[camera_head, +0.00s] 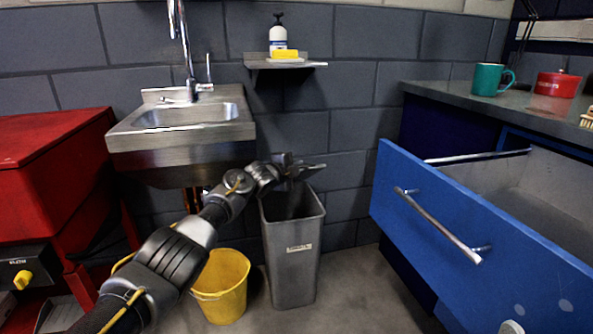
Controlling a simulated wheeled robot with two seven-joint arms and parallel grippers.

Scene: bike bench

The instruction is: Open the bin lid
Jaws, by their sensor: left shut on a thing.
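The grey bin (291,262) stands upright on the floor against the block wall, below and right of the sink. Its top shows a dark opening, partly hidden by my left gripper. My left gripper (300,171) is above the bin's rim, at the end of my arm reaching in from the lower left. It is shut on a thin part at the top of the bin, which seems to be the lid. The lid's outline is mostly hidden and too small to make out clearly. My right gripper is out of view.
A yellow bucket (221,290) stands left of the bin. A steel sink (180,140) hangs above. A blue drawer (470,235) juts out open at the right. A red cabinet (50,180) is at the left. Floor in front of the bin is clear.

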